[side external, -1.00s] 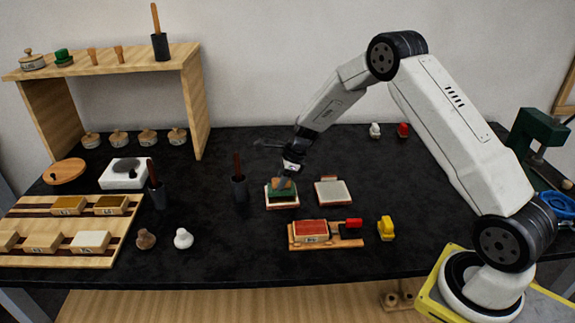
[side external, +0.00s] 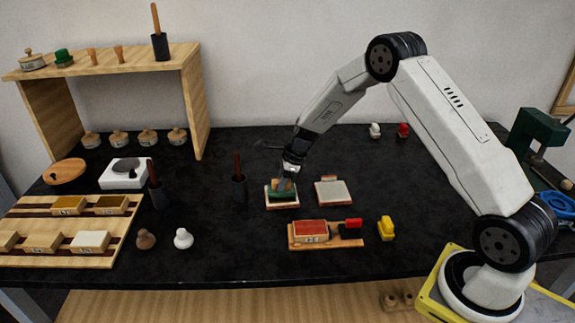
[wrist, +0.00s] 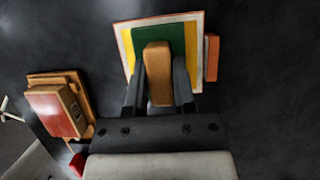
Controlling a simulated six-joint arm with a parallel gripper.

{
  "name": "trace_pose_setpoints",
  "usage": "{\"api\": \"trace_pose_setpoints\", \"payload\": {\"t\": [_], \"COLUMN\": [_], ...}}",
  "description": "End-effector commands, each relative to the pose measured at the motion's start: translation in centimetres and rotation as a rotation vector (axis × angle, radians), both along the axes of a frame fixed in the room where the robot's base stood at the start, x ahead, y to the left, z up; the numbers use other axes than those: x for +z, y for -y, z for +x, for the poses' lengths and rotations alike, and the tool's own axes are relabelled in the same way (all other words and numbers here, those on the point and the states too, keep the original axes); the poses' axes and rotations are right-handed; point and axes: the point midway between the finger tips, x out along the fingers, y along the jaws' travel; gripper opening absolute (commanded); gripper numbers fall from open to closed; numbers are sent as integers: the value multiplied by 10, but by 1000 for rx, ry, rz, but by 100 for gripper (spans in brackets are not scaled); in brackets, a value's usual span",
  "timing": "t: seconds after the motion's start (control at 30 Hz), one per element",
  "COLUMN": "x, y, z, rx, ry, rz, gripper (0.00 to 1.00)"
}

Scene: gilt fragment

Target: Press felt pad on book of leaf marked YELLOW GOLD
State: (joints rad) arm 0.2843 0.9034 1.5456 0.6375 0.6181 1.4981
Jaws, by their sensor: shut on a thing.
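My gripper (wrist: 159,82) is shut on the wooden grip (wrist: 158,70) of a felt pad. The pad's green felt (wrist: 178,33) shows beyond the grip in the wrist view, and as a green block (side external: 281,196) in the side view. The pad is over an open book of leaf (side external: 283,206) with a yellow sheet (wrist: 192,32) and a pale, orange-edged border. The pad looks down on the sheet, but I cannot tell how firmly. The sheet shows on both sides of the felt. I cannot read any marking on the book.
A second book with a pale sheet (side external: 333,193) lies just right. A red-topped box on a wooden base (side external: 312,231) is in front, with a yellow object (side external: 386,228) beside it. A dark pot with a handle (side external: 239,188) stands close on the left.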

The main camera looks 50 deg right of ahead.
Motion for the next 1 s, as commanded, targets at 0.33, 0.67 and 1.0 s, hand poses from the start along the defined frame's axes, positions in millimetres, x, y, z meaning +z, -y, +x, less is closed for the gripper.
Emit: {"api": "trace_pose_setpoints", "payload": {"t": [0.33, 0.67, 1.0], "x": [-3, -6, -8], "y": [0, 0, 0], "z": [0, 0, 0], "rx": [0, 0, 0], "ry": [0, 1, 1], "rz": [0, 1, 0], "gripper": [0, 0, 0]}}
